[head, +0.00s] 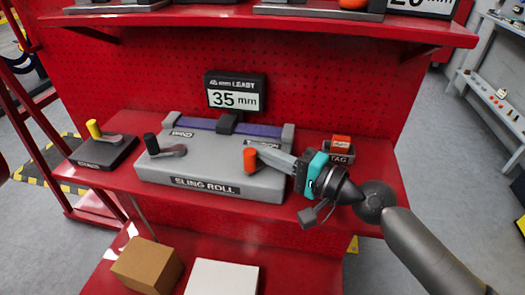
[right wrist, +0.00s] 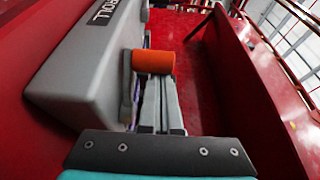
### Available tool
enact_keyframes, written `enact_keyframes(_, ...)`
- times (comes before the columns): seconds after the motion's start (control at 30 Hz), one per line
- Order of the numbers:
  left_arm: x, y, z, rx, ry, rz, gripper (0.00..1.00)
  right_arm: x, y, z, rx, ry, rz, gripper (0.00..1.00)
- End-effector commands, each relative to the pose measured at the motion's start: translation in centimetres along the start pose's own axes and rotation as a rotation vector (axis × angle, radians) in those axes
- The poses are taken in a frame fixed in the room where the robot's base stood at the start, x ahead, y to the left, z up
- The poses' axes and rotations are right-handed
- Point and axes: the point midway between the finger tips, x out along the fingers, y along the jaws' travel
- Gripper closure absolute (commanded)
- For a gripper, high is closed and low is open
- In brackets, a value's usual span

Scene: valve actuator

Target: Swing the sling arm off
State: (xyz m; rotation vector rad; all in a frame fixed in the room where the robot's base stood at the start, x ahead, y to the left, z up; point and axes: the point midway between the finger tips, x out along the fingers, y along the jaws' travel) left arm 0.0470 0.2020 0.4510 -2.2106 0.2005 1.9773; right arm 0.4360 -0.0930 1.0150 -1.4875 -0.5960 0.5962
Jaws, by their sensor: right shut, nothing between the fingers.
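The grey sling roll unit (head: 220,172) sits on the red shelf and is labelled SLING ROLL. It has a lever with a black knob (head: 151,144) at its left and an orange knob (head: 250,160) at its right. My right gripper (head: 268,152) reaches in from the right, with its fingers shut and empty. Its tips are close to the orange knob, and I cannot tell whether they touch it. In the right wrist view, the orange knob (right wrist: 153,61) lies just beyond the closed fingers (right wrist: 158,88). The orange knob's lever is largely hidden. My left gripper is not in view.
A dark block with a yellow knob (head: 93,130) stands left of the unit. A TAG block (head: 342,150) with an orange top stands right, behind my gripper. A 35 mm display (head: 235,93) stands behind. Boxes (head: 147,266) lie on the lower shelf.

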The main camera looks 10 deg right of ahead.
Motion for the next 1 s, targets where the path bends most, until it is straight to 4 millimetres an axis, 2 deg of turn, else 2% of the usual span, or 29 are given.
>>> enact_keyframes(0.4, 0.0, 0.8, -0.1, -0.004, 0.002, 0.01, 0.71, 0.0, 0.0, 0.0, 0.0, 0.0, 0.0, 1.0)
enact_keyframes(0.53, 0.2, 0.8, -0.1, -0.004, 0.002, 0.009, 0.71, -0.6, 0.1, 0.0, 0.001, 0.0, 0.0, 1.0)
enact_keyframes(0.77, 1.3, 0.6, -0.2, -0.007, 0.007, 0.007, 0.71, -3.5, 0.3, 0.0, 0.001, 0.001, 0.003, 1.0)
enact_keyframes(1.0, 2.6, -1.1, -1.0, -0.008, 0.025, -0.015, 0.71, -6.9, 0.4, 0.0, 0.003, 0.002, 0.002, 1.0)
